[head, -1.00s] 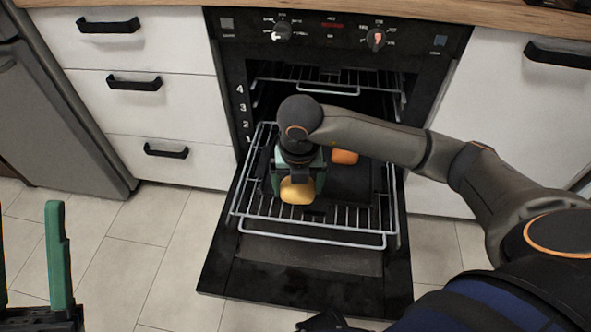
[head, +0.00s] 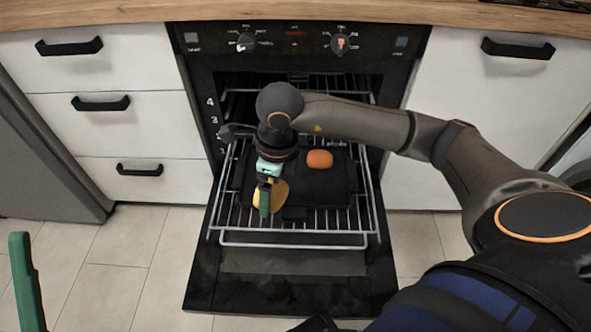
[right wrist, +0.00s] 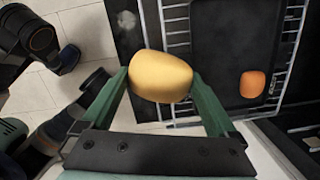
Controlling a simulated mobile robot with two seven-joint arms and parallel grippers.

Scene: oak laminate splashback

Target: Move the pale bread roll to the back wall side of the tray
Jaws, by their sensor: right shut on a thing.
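The pale yellow bread roll (head: 281,194) is in my right gripper (head: 267,188), over the front left part of the tray in the head view. In the right wrist view the roll (right wrist: 160,76) sits between the two green fingers, which press on its sides. I cannot tell whether it touches the tray. The black tray (head: 322,190) lies on the pulled-out oven rack. An orange-brown roll (head: 319,159) rests at the tray's back part, apart from my gripper. One finger of my left gripper (head: 26,282) shows at the lower left; the rest is out of view.
The oven door (head: 290,290) is open and folded down under the wire rack (head: 295,245). The oven opening and its upper rack (head: 330,85) are behind the tray. White drawers (head: 130,120) stand to the left. The tray's right front is bare.

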